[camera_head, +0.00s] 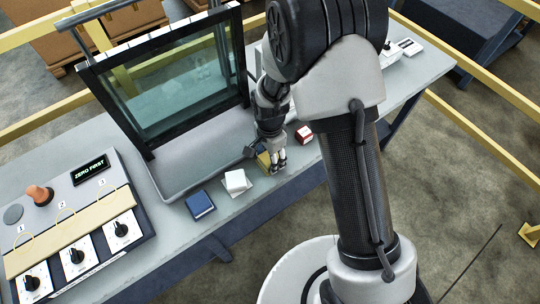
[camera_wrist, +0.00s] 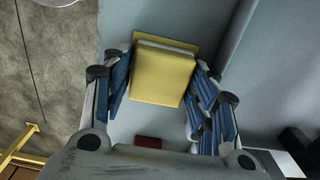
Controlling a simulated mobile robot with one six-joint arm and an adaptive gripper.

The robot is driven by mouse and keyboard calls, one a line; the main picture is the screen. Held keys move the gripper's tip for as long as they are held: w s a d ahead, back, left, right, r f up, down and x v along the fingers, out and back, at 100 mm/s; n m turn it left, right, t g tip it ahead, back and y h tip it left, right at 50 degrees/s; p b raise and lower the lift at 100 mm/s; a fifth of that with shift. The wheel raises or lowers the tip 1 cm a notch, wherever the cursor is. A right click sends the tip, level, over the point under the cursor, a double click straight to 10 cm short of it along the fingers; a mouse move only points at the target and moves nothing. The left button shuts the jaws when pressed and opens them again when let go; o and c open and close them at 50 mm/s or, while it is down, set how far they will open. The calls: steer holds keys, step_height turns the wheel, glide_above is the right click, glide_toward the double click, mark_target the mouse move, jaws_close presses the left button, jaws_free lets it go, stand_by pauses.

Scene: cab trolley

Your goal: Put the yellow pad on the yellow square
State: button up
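The yellow pad (camera_wrist: 162,76) lies between my gripper's two blue-lined fingers in the wrist view. A pale layer shows along its far edge, and beyond that a thin strip of the yellow square (camera_wrist: 178,41). In the head view the yellow pad (camera_head: 263,160) is partly hidden by my gripper (camera_head: 277,163), which points down at the table's near side. The fingers (camera_wrist: 162,82) stand close along both sides of the pad. I cannot tell whether they press on it, nor whether the pad rests on the square or hangs just above it.
A white pad (camera_head: 235,181) and a blue pad (camera_head: 199,205) lie left of my gripper. A red pad (camera_head: 303,134) lies to its right. A framed glass panel (camera_head: 180,80) stands behind. A control box with knobs (camera_head: 75,230) occupies the table's left end.

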steer(key=shift+o, duration=0.2)
steer(key=shift+r, duration=0.1)
steer(key=s+d+r+n+t+p, duration=0.1)
steer(key=d+r+p, duration=0.1)
steer(key=r, duration=0.8)
steer(key=s+d+r+n+p, duration=0.1)
steer(key=r+p, duration=0.1)
steer(key=r, duration=0.9)
steer(key=s+d+r+n+t, duration=0.1)
steer(key=s+d+r+n, duration=0.3)
steer(key=s+r, duration=0.3)
steer(key=s+d+r+n+t, duration=0.2)
steer(key=s+d+r+n, duration=0.3)
steer(key=s, duration=0.6)
step_height(320, 180, up, 2)
steer(key=shift+d+r+t, duration=0.25)
steer(key=shift+d+t, duration=0.05)
steer(key=shift+d, duration=0.15)
steer(key=shift+c, duration=0.4)
